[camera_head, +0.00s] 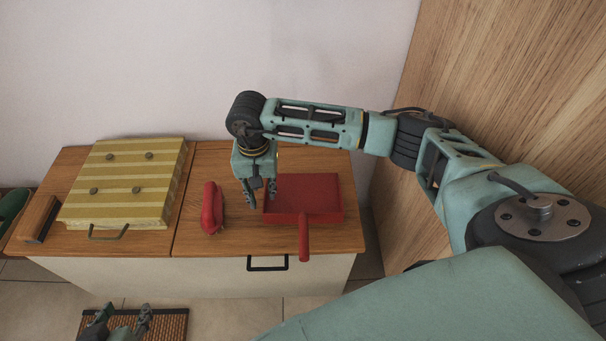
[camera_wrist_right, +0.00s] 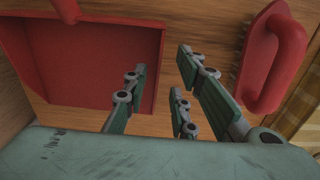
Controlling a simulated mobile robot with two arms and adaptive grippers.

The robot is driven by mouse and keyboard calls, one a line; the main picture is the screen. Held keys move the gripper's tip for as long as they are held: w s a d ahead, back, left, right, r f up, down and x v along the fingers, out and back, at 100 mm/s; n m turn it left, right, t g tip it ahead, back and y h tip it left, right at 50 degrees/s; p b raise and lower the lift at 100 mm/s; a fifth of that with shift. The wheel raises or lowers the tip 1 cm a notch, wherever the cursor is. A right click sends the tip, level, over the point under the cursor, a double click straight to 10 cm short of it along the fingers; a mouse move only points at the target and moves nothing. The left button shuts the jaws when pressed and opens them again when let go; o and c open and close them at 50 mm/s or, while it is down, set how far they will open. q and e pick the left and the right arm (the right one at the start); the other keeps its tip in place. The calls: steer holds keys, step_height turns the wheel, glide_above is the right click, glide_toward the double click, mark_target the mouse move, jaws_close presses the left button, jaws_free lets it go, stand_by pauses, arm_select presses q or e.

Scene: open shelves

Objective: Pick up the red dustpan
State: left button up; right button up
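The red dustpan (camera_head: 318,195) lies on the right part of the wooden cabinet top, its handle (camera_head: 304,240) pointing toward the front edge. In the right wrist view the dustpan (camera_wrist_right: 95,65) fills the upper left. My right gripper (camera_head: 262,198) points down at the dustpan's left edge, between it and a red brush. My left gripper (camera_head: 122,318) is low at the bottom left, in front of the cabinet, fingers apart and empty.
The red brush (camera_head: 212,208) lies left of the dustpan; it also shows in the wrist view (camera_wrist_right: 268,65). A yellow striped box (camera_head: 125,180) sits on the left of the cabinet (camera_head: 190,275). A wooden panel (camera_head: 500,90) stands at the right. A brown mat (camera_head: 172,325) lies on the floor.

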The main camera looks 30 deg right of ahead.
mark_target(265, 196)
steer(key=f, duration=0.3)
steer(key=shift+w+d+f+b, duration=0.1)
steer(key=shift+d+f+b, duration=0.05)
steer(key=shift+d+b, duration=0.15)
steer(key=shift+f, duration=0.3)
arm_select(q)
steer(key=w+r+t, duration=0.1)
steer(key=w+d+r+t, duration=0.1)
steer(key=w+r, duration=0.1)
steer(key=w, duration=0.1)
steer(key=shift+d+r+t+h, duration=0.3)
steer(key=shift+t, duration=0.1)
arm_select(e)
steer(key=shift+c, duration=0.5)
jaws_close()
